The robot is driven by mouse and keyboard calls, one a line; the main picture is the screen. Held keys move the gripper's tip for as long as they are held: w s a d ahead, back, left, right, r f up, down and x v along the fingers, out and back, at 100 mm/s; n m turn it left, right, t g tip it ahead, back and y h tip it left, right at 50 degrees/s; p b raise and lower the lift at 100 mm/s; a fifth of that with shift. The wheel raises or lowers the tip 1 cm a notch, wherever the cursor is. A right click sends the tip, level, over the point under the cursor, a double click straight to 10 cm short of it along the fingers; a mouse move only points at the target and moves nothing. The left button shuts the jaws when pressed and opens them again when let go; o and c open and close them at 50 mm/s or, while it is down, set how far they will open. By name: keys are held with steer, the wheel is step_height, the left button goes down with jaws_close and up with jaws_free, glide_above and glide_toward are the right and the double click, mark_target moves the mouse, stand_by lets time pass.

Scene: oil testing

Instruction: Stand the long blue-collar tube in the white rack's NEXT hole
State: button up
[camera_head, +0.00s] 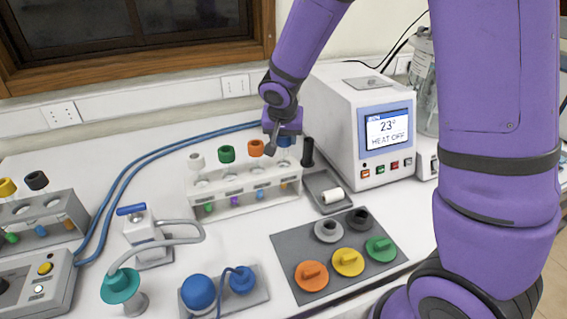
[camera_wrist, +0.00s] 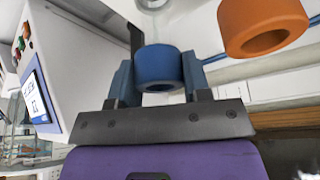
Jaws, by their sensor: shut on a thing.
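The long blue-collar tube shows its blue collar (camera_head: 284,141) at the right end of the white rack (camera_head: 240,208) in the head view. My gripper (camera_head: 277,137) is at that collar and partly hides it. In the wrist view the blue collar (camera_wrist: 158,62) sits between the two fingers of my gripper (camera_wrist: 159,82), which are shut on it. The tube's glass is mostly hidden, and I cannot tell how deep it stands in a hole. White, green (camera_head: 227,154) and orange (camera_head: 256,148) collars stand along the rack to its left; the orange collar (camera_wrist: 262,25) is close by in the wrist view.
A black upright piece (camera_head: 308,152) stands just right of the rack, beside a grey tray (camera_head: 322,184). The heater box (camera_head: 345,125) is behind right. A grey mat (camera_head: 290,252) with coloured caps lies in front. Another rack (camera_head: 45,208) stands at left.

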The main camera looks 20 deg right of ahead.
steer(key=shift+f, duration=0.55)
steer(key=o, duration=1.2)
steer(key=shift+o, duration=0.2)
steer(key=v, duration=1)
steer(key=shift+r, duration=0.4)
steer(key=shift+s, duration=0.15)
